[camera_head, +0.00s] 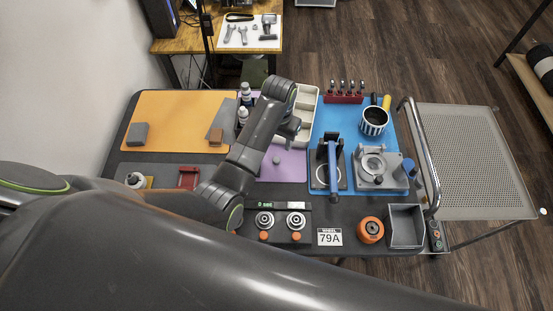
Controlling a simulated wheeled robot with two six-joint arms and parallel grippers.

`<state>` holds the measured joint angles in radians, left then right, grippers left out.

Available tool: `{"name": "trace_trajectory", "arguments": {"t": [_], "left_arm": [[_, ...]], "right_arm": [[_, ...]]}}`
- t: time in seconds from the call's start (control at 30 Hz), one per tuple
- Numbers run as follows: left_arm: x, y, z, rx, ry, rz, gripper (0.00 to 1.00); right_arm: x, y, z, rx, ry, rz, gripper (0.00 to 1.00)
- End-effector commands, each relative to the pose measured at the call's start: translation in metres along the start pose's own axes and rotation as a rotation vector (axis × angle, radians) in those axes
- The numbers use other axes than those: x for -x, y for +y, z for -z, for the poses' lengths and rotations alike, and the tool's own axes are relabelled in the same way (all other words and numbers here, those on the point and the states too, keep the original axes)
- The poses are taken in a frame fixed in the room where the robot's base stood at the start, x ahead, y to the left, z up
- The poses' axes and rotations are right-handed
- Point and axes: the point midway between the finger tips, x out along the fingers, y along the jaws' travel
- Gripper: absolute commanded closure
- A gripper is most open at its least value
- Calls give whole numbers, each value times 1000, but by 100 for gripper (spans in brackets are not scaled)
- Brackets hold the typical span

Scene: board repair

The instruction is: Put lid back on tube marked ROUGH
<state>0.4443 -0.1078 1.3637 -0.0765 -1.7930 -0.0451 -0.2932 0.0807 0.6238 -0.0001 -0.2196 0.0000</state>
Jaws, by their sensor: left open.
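Two small bottles or tubes with white tops, a far one (246,91) and a near one (243,115), stand in a dark holder left of my forearm. No marking is readable, so I cannot tell which is marked ROUGH. A small grey round piece (277,160) lies on the purple mat (295,172); I cannot tell whether it is the lid. My left gripper (286,138) is open, pointing down over the front of the white tray and the purple mat, partly hidden by its own wrist. My right gripper is not in view.
A white compartment tray (306,104) lies behind my gripper. A blue mat (328,120) holds a blue-handled press (333,165), a grey fixture (378,168) and a striped cup (374,121). A red rack (344,98) stands behind. The orange mat (170,115) is mostly clear.

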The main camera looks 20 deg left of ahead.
Motion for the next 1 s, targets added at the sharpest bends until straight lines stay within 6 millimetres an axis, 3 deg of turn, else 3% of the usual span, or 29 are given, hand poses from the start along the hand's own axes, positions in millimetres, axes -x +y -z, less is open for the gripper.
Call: {"name": "trace_trajectory", "arguments": {"t": [0.1,0.3,0.77,1.0], "left_arm": [[-23,0,-2,0,-6,0,52],[-46,-1,-1,0,-3,0,52],[-52,-1,-1,1,-2,0,52],[-76,-6,-2,1,-4,2,52]], "right_arm": [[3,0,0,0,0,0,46],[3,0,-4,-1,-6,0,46],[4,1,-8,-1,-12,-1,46],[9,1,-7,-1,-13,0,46]]}}
